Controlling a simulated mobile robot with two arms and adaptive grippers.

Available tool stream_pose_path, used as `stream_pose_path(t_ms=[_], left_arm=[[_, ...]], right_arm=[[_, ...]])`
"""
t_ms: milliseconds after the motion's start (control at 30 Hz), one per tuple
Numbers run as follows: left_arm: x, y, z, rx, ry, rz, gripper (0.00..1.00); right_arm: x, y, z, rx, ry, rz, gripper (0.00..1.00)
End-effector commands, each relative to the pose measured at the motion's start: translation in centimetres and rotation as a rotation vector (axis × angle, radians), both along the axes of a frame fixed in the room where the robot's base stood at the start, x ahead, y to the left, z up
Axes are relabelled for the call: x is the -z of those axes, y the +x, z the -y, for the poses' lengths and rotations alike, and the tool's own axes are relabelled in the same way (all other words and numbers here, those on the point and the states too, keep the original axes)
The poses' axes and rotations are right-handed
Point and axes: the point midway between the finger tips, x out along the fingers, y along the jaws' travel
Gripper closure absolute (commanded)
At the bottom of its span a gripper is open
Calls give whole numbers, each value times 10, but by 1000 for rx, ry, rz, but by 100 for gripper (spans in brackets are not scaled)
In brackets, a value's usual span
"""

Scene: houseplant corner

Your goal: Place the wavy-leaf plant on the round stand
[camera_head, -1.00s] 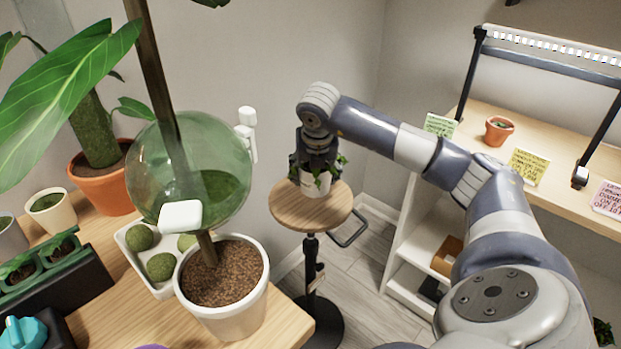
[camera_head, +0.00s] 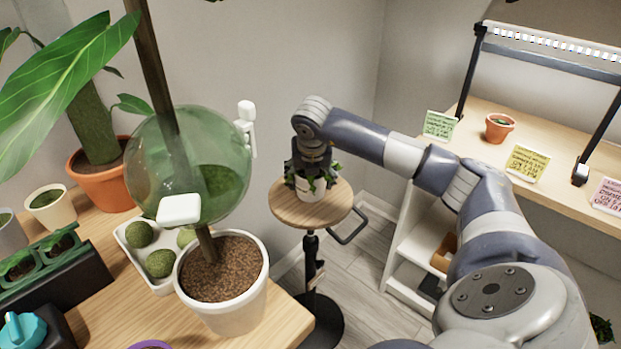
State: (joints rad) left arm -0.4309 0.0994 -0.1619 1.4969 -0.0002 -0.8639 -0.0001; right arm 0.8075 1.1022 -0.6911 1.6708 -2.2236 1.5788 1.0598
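The wavy-leaf plant (camera_head: 311,187), in a small white pot with dark green leaves, is at the top of the round stand (camera_head: 283,213). The stand has a round wooden top on a black post and a round black base. My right gripper (camera_head: 310,172) points down over the plant from above, with its dark fingers around the upper part of the pot. Leaves and the gripper body hide the fingertips, so I cannot tell whether they grip the pot. The pot's bottom appears to rest on the wooden top. My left gripper is not in view.
A shelf (camera_head: 550,190) with coloured cards and a terracotta pot (camera_head: 499,127) stands at right.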

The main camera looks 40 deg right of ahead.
Motion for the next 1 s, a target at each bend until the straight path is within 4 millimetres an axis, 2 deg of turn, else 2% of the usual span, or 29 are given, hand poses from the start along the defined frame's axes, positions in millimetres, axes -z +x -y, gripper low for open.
stream_pose_path(t_ms=[467,800,1000], left_arm=[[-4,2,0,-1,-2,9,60],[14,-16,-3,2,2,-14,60],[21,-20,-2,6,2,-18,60]], right_arm=[[-2,0,0,0,0,0,13],[-53,-15,-13,-1,-1,4,13],[-70,-21,-18,1,1,1,13]])
